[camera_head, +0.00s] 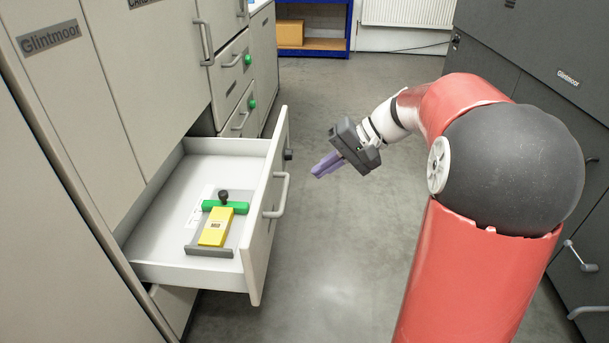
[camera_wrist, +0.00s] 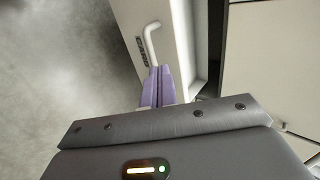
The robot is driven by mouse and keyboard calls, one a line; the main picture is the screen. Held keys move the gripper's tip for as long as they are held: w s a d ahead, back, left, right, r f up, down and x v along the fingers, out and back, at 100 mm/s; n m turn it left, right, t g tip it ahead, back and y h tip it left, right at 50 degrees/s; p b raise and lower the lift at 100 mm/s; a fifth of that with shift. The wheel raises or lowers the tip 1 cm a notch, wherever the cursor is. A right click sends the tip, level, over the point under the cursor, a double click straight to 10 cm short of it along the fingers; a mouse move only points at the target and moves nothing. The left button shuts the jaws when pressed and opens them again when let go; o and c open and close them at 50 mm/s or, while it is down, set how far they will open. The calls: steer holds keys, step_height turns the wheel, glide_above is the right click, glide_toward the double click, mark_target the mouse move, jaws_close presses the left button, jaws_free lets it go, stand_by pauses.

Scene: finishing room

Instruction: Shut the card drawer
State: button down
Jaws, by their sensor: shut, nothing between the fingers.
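The card drawer (camera_head: 160,268) is pulled well out of the cabinet at the left in the head view. Its front panel (camera_head: 262,225) has a grey bar handle (camera_head: 280,195) facing right. In the wrist view the drawer front (camera_wrist: 170,30) carries the lettering "CARD", with the handle (camera_wrist: 151,45) beside it. My gripper (camera_head: 318,173) is shut and empty, in front of the drawer and to the right of the handle in the head view. Its purple fingers (camera_wrist: 156,88) point toward the drawer front in the wrist view. Whether they touch it I cannot tell.
Inside the drawer lie a grey tray (camera_head: 208,251), a yellow device (camera_head: 216,227) and a green bar with a black knob (camera_head: 225,207). Closed drawers with green knobs (camera_head: 249,59) stand behind. Dark cabinets (camera_head: 553,110) line the right. The floor (camera_head: 330,260) between is clear.

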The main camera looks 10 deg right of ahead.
mark_target(264, 195)
steer(key=x, duration=0.7)
steer(key=a+r+x, duration=0.1)
steer(key=x, duration=0.2)
steer(key=shift+w+a+f+b, duration=0.1)
steer(key=shift+w+a+b, duration=0.1)
steer(key=shift+a+b, duration=0.1)
steer(key=shift+w+a, duration=0.25)
steer(key=shift+a, duration=0.45)
steer(key=w+a, duration=0.3)
steer(key=a, duration=0.8)
steer(key=w+a+p, duration=0.1)
steer(key=w+a, duration=0.3)
steer(key=a, duration=0.7)
steer(key=shift+w, duration=0.1)
